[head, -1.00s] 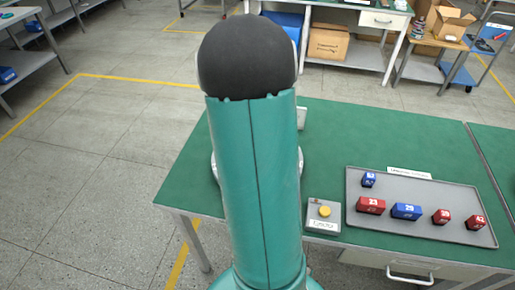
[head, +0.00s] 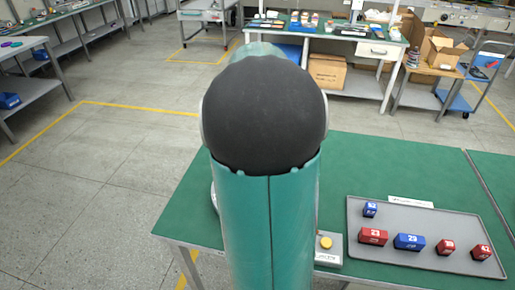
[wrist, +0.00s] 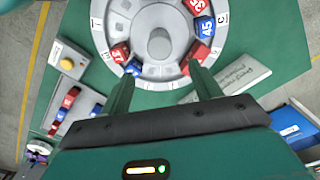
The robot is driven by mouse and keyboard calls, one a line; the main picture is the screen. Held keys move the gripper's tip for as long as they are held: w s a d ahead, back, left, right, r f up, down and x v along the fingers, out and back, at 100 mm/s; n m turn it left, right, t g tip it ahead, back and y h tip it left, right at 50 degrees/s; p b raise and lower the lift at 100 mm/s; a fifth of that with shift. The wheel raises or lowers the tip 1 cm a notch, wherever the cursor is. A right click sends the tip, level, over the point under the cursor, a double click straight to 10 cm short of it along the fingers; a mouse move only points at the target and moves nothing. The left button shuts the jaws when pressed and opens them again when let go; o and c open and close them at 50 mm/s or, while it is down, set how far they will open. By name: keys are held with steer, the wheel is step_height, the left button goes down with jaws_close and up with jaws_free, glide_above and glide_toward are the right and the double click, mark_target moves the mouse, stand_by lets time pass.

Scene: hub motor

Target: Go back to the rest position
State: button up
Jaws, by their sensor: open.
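My gripper (wrist: 162,73) shows in the wrist view with its two fingers spread apart and nothing between them. Beyond the fingertips is a round grey hub (wrist: 113,22) with a central post. Red and blue numbered blocks sit around its ring: a red block marked 37 (wrist: 120,53), a blue block (wrist: 134,68) beside it, a blue block marked 45 (wrist: 205,28) and red blocks (wrist: 196,7) at the right. The fingers are apart from the blocks as far as I can tell. In the head view my arm hides the gripper and nearly all of the hub.
A grey tray (head: 421,220) with several red and blue blocks lies on the green table (head: 358,165), right of my arm. A box with a yellow button (head: 326,243) stands between. A white sign plate (wrist: 233,80) lies beside the hub. Open floor is at the left.

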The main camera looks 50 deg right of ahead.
steer(key=shift+a, duration=0.1)
stand_by(0.7)
steer(key=w+a+r+n+t, duration=0.1)
steer(key=w+a+r+n, duration=0.3)
steer(key=a, duration=0.6)
steer(key=s+a+r+n+t, duration=0.1)
steer(key=a+r+n+t, duration=0.1)
steer(key=a+n, duration=0.5)
steer(key=s+a+n+t, duration=0.1)
steer(key=a+n, duration=0.3)
steer(key=a, duration=0.5)
steer(key=s+a+r+n+t, duration=0.1)
steer(key=s+a+n, duration=0.3)
steer(key=a, duration=0.6)
steer(key=shift+s+r+n+t, duration=0.15)
steer(key=shift+s+n+t, duration=0.2)
steer(key=shift+n, duration=0.15)
